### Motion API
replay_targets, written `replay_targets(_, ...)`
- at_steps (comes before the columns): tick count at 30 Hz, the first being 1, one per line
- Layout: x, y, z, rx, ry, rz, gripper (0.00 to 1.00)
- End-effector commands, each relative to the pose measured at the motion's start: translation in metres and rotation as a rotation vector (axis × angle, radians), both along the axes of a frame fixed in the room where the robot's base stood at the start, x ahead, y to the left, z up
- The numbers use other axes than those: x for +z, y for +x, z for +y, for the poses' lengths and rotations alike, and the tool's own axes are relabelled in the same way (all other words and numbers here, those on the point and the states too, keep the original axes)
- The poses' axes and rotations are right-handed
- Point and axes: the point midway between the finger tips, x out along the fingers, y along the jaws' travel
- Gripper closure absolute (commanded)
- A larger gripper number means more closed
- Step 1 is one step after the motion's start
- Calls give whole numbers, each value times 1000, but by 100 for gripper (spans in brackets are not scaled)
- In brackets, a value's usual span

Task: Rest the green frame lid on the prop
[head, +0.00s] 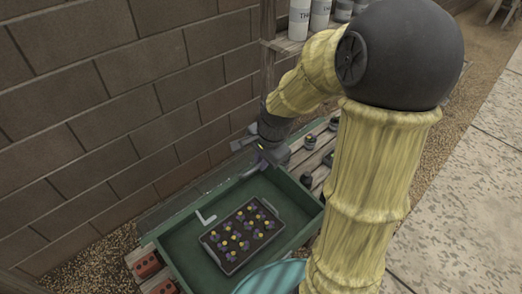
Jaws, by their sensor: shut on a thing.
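The green frame (172,254) is an open-topped box on slats beside the wall. Its lid (190,190) shows as a see-through pane with a thin rim, raised along the wall side of the box. My gripper (262,160) is at the lid's right end, above the frame's far corner, and is shut on the lid's edge; the fingertips are small and partly hidden. A pale L-shaped piece (205,217), which looks like the prop, is at the frame's wall-side edge. I cannot tell whether the lid touches it.
A dark tray of yellow and purple flowers (233,258) sits inside the frame. Small pots (309,142) stand on slats to the right. White bottles (299,20) stand on a shelf above. A teal striped object (270,279) is at the bottom. The brick wall (110,100) is close behind.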

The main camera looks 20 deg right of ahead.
Motion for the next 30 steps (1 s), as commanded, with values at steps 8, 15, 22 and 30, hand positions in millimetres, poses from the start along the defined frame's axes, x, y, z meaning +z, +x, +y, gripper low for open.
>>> replay_targets(8, 2, 1, -1, 0, -3, -6, 100)
replay_targets(15, 1, 1, -1, -1, -2, -4, 68)
replay_targets(22, 3, 0, -2, -3, -2, -4, 68)
replay_targets(30, 34, -6, -5, -4, -4, -8, 68)
